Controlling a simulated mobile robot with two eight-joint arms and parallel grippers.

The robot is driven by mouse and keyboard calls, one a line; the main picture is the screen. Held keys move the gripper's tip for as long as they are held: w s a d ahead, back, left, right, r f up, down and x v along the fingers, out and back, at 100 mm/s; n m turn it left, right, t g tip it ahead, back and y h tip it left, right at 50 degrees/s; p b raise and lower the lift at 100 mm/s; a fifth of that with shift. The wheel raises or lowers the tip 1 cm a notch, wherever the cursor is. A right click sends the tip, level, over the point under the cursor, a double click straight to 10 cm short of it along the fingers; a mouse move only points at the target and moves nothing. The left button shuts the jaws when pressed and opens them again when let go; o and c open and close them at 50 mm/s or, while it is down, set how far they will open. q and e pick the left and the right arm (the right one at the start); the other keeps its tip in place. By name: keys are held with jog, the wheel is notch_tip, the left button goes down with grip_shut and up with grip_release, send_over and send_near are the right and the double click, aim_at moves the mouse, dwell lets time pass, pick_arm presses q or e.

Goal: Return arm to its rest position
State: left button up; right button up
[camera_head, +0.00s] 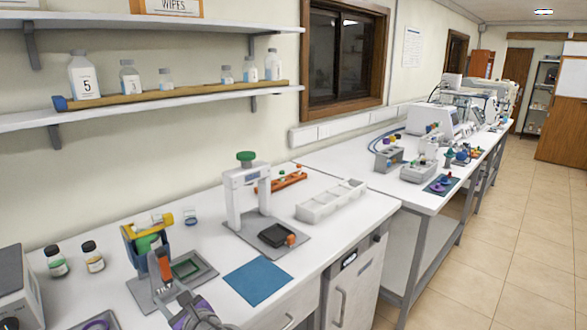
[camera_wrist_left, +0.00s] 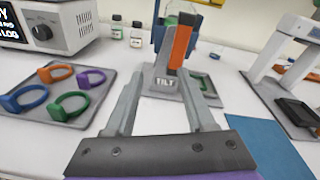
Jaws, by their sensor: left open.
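My left gripper (camera_head: 180,300) comes in at the bottom of the head view, low over the front of the bench. In the left wrist view my left gripper (camera_wrist_left: 161,72) has its two grey fingers spread apart, with nothing between them. The fingers point at a grey stand marked TILT (camera_wrist_left: 166,85). The stand has an orange lever (camera_wrist_left: 180,46), which also shows in the head view (camera_head: 164,264). I cannot tell whether a fingertip touches the stand. The right gripper is not in view.
A tray (camera_wrist_left: 92,112) with several coloured rings lies left of the gripper. A blue mat (camera_head: 258,281) lies to the right, with a white press-like stand (camera_head: 236,200) behind it. Two small bottles (camera_head: 92,256) stand at the left. A shelf (camera_head: 160,107) hangs above the bench.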

pick_arm(q)
jog(key=s+d+f+n+g+h+p, duration=0.1)
jog(key=s+d+f+n+g+h, duration=0.15)
jog(key=s+n, duration=0.45)
jog(key=s+d+f+n+g+h+p, duration=0.1)
jog(key=s+f+n+g+h+p, duration=0.1)
jog(key=s+f+n+h, duration=0.35)
jog(key=s+d+f+n+h+p, duration=0.1)
jog(key=s+d+f+n+h, duration=0.2)
jog(key=s+d+n, duration=0.7)
jog(key=shift+s+d+h+p, duration=0.3)
jog(key=shift+s+h, duration=0.7)
jog(key=shift+s, duration=0.2)
jog(key=shift+g, duration=0.25)
